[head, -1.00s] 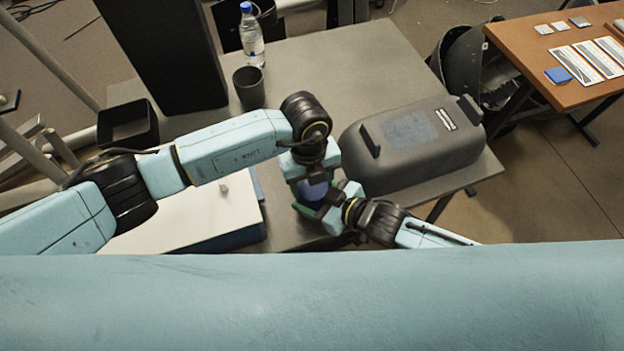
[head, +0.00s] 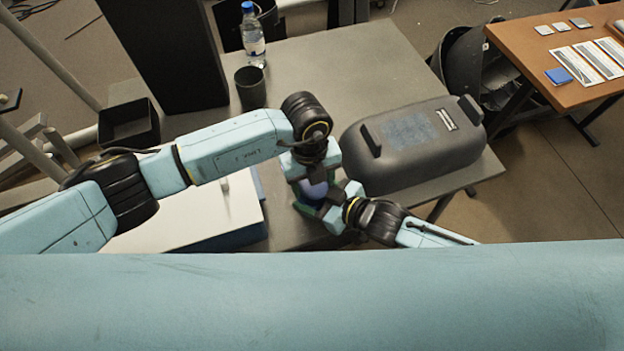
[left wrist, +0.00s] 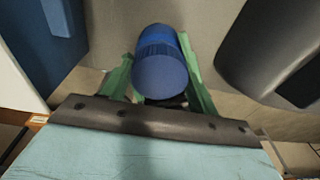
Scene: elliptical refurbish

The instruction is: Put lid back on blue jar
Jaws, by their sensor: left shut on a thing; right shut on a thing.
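The blue jar (head: 313,188) is between my two grippers near the table's front edge, mostly covered by them in the head view. In the left wrist view a blue cylinder with a ribbed band (left wrist: 160,45) and a smooth round face (left wrist: 160,75) sits between the green fingers. I take the near part to be the lid; whether it is seated on the jar I cannot tell. My left gripper (head: 312,182) comes from above and is shut on the lid. My right gripper (head: 320,206) comes from the right and is shut on the jar, its fingertips partly hidden.
A large dark grey case (head: 415,150) stands close to the right of the grippers. A white-topped box (head: 190,222) is at left. A dark cup (head: 250,87) and water bottle (head: 253,40) stand farther back. The grey table (head: 340,70) is clear at the back.

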